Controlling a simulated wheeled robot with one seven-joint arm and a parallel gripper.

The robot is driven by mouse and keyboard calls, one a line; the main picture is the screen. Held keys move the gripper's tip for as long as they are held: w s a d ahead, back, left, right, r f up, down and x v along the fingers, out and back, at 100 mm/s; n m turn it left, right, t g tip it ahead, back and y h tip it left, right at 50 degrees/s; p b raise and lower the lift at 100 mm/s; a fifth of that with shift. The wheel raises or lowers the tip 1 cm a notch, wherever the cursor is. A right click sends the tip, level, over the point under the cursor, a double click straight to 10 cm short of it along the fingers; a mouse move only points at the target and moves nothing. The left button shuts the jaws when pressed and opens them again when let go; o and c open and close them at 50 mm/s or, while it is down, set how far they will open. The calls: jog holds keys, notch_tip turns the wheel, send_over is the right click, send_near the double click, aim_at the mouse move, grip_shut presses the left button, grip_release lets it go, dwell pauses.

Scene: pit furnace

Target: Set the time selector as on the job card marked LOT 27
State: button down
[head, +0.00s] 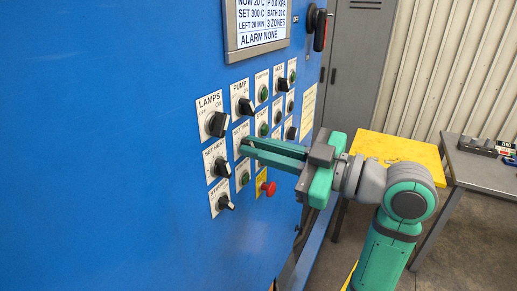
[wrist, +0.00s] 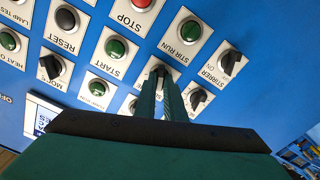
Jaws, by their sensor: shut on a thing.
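My gripper (head: 246,144) reaches from the right to the blue control panel (head: 130,150). Its fingers are shut on a dark selector knob (wrist: 158,70) on a white plate, below the PUMP knob (head: 245,105) and to the right of the SET HEAT knob (head: 219,167). The fingers hide most of this knob and its plate, so I cannot read its label or setting. In the wrist view, the gripper (wrist: 160,76) is between the START button (wrist: 115,48) and the STIRRER knob (wrist: 230,60). I cannot see a readable LOT 27 job card.
The display (head: 257,24) reads SET 300 C, LEFT 20 MIN, ALARM NONE. A red mushroom button (head: 267,188) sits just below my gripper, and the LAMPS knob (head: 217,124) is close by. A yellow table (head: 395,147) and a grey bench (head: 485,170) stand at the right.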

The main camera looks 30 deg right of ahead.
jog(key=shift+m, duration=2.3)
jog(key=c, duration=1.8)
grip_release()
jog(key=shift+c, duration=0.2)
jog(key=v, duration=1)
jog(key=shift+s+d, duration=0.25)
jog(key=shift+w, duration=0.1)
